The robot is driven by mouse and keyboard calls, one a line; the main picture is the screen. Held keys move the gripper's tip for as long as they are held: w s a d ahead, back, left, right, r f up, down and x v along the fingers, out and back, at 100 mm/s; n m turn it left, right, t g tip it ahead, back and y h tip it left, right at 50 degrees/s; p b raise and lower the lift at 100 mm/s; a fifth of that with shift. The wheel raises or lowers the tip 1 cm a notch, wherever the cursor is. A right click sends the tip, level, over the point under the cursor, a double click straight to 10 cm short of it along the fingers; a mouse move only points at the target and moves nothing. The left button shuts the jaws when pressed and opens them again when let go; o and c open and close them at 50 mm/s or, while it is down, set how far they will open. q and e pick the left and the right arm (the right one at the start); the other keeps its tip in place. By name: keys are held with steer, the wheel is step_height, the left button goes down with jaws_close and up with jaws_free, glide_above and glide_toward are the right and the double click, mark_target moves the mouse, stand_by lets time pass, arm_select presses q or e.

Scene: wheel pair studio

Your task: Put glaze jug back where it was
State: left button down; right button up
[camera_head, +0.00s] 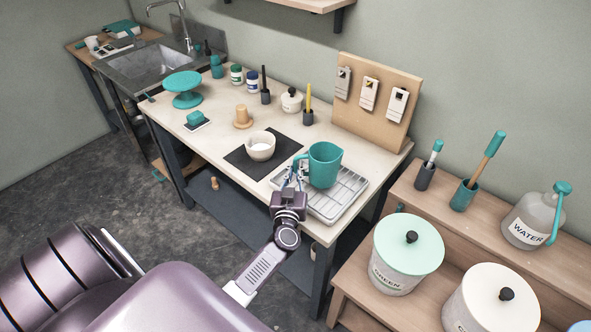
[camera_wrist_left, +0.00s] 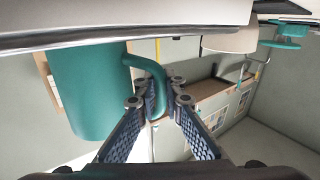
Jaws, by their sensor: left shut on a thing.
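The teal glaze jug (camera_head: 323,165) is upright at the wire rack on the tray (camera_head: 333,205), at the front right of the table. It fills the left of the left wrist view (camera_wrist_left: 92,92), which is upside down. My left gripper (camera_head: 292,180) comes in from the front, left of the jug. In the left wrist view its fingers (camera_wrist_left: 158,98) are shut on the jug's handle. Whether the jug's base touches the rack or hangs slightly above it, I cannot tell. My right gripper is not in view.
A white bowl (camera_head: 260,146) stands on a dark mat (camera_head: 240,161) left of the jug. A pegboard with tags (camera_head: 398,128) stands behind it. A yellow-handled tool in a dark cup (camera_head: 308,117) is behind. Lidded buckets (camera_head: 406,262) stand on the lower right bench.

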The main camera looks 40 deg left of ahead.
arm_select(q)
steer(key=c, duration=2.5)
jaws_free()
steer(key=shift+f, duration=0.15)
steer(key=o, duration=0.5)
steer(key=shift+c, duration=0.2)
steer(key=shift+r, duration=0.3)
steer(key=v, duration=1.2)
steer(key=shift+d, duration=0.1)
